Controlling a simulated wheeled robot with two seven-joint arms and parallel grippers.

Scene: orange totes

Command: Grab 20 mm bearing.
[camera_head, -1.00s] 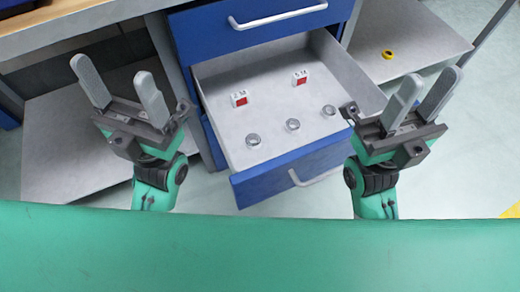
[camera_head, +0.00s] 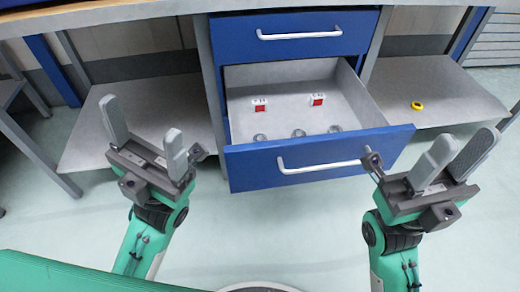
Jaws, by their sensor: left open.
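An open blue drawer (camera_head: 250,169) holds three small metallic rings that look like bearings in a row near its front: a left one (camera_head: 260,137), a middle one (camera_head: 298,133) and a right one (camera_head: 335,129). Their lower parts are hidden by the drawer front. Two small red-and-white labels stand behind them, a left one (camera_head: 260,105) and a right one (camera_head: 317,100); their text is too small to read. My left gripper (camera_head: 145,132) is open and empty, left of the drawer. My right gripper (camera_head: 457,158) is open and empty, right of the drawer front.
A closed blue drawer (camera_head: 350,28) is above the open one. Grey lower shelves flank the drawers, a left one (camera_head: 90,150) and a right one (camera_head: 450,85). A yellow ring (camera_head: 417,105) lies on the right shelf. The floor before the drawer is clear.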

